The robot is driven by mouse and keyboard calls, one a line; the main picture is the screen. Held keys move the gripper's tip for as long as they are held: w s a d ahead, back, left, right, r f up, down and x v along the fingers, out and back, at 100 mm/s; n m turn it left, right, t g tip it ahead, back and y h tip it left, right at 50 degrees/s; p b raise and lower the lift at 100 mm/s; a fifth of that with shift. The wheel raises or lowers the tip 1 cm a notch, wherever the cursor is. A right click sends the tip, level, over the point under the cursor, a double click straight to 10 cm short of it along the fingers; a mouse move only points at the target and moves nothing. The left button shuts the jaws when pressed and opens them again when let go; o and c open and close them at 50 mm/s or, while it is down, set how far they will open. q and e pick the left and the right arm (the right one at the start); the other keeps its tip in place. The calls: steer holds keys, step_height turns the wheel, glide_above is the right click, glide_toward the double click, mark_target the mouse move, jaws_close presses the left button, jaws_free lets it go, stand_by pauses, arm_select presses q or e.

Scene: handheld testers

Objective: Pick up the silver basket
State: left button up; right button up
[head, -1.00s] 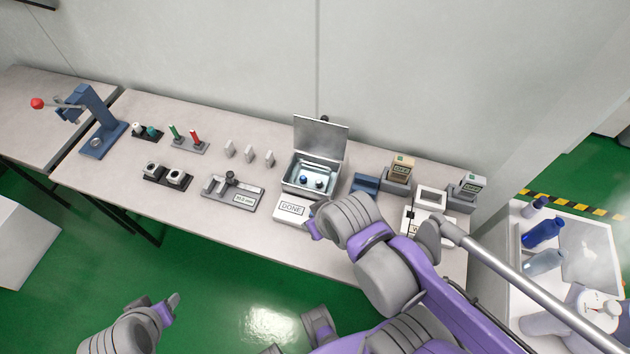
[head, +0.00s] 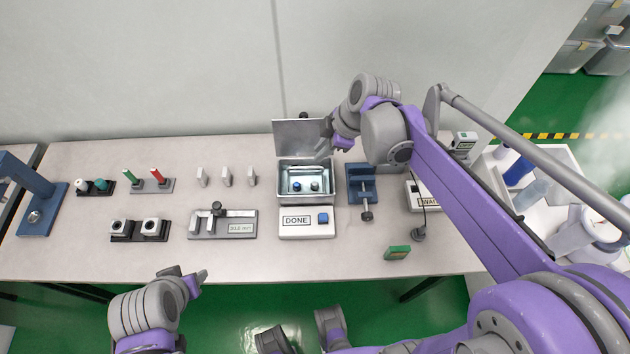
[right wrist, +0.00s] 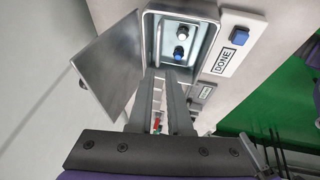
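An open silver metal box (head: 305,164) stands at the back of the table, its flat lid (head: 300,138) tilted up behind it. Its bright metal interior, apparently the silver basket (head: 304,172), holds a blue-topped piece and a dark-and-white piece. In the right wrist view the basket (right wrist: 179,62) lies just beyond the fingertips. My right gripper (head: 326,150) is over the box's right back side. In the right wrist view its two fingers (right wrist: 165,72) are apart with nothing between them. My left gripper (head: 188,278) is off the table's front edge, its opening unclear.
A white DONE box with a blue button (head: 307,221) stands in front of the silver box. A green item (head: 397,253) lies near the front edge.

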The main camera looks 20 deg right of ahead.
glide_above(306, 168)
steer(key=s+d, duration=0.1)
steer(key=d, duration=0.1)
step_height(306, 168, down, 5)
steer(key=shift+a+b+x, duration=0.15)
steer(key=shift+b+x, duration=0.15)
steer(key=shift+x, duration=1.05)
steer(key=shift+a+b+x, duration=0.1)
steer(key=shift+b+x, duration=0.2)
steer(key=shift+x, duration=1.05)
steer(key=shift+s, duration=0.2)
steer(key=shift+c, duration=0.2)
jaws_close()
